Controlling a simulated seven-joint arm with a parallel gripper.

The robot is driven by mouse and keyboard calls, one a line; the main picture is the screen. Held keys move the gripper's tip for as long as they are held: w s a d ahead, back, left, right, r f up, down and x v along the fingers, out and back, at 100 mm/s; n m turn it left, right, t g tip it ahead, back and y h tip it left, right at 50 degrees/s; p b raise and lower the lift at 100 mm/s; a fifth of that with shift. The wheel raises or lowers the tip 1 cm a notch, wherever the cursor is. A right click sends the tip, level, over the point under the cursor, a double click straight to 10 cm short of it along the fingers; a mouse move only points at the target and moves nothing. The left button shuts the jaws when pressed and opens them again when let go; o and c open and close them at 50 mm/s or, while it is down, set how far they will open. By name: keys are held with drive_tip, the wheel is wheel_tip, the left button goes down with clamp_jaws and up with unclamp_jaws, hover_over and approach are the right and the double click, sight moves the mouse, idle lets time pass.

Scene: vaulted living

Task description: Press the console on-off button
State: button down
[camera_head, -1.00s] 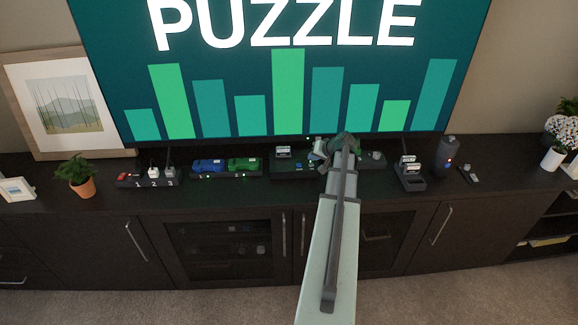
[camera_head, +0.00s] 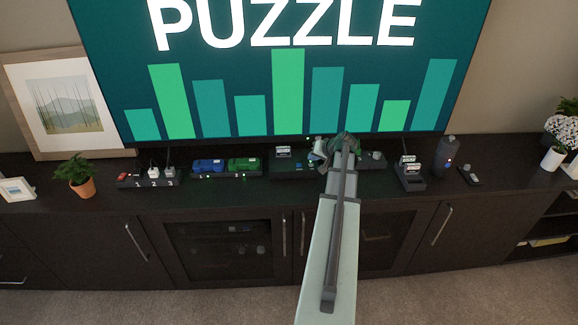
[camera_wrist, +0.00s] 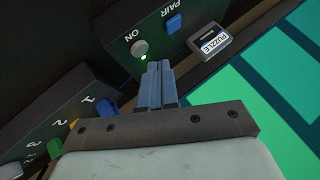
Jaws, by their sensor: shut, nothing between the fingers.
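The dark console (camera_head: 283,174) stands on the cabinet below the screen, partly hidden by my arm. In the wrist view its front (camera_wrist: 125,25) carries a round grey button (camera_wrist: 140,47) beside the word ON, with a small green light (camera_wrist: 143,58) lit by it. A blue button (camera_wrist: 173,25) sits beside the word PAIR. My gripper (camera_wrist: 158,66) is shut and empty, its fingertips close to the grey button, just below and right of it in the picture. Contact cannot be told. In the head view my wrist hides the fingertips.
A PUZZLE cartridge (camera_wrist: 208,41) sits at the console's top. A dock with blue and green toy cars (camera_head: 227,174) and a numbered strip (camera_head: 148,182) stand left. A cartridge holder (camera_head: 410,178) and a dark cylinder (camera_head: 444,158) stand right. The lit screen (camera_head: 230,70) is close behind.

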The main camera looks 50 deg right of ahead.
sight(313, 165)
drive_tip(key=shift+f, duration=0.15)
drive_tip(key=shift+f, duration=0.3)
drive_tip(key=shift+f, duration=0.45)
idle(1.1)
drive_tip(key=shift+r, duration=0.9)
drive_tip(key=shift+r, duration=0.1)
wheel_tip(313, 165, up, 6)
drive_tip(key=shift+f, duration=0.1)
idle(0.6)
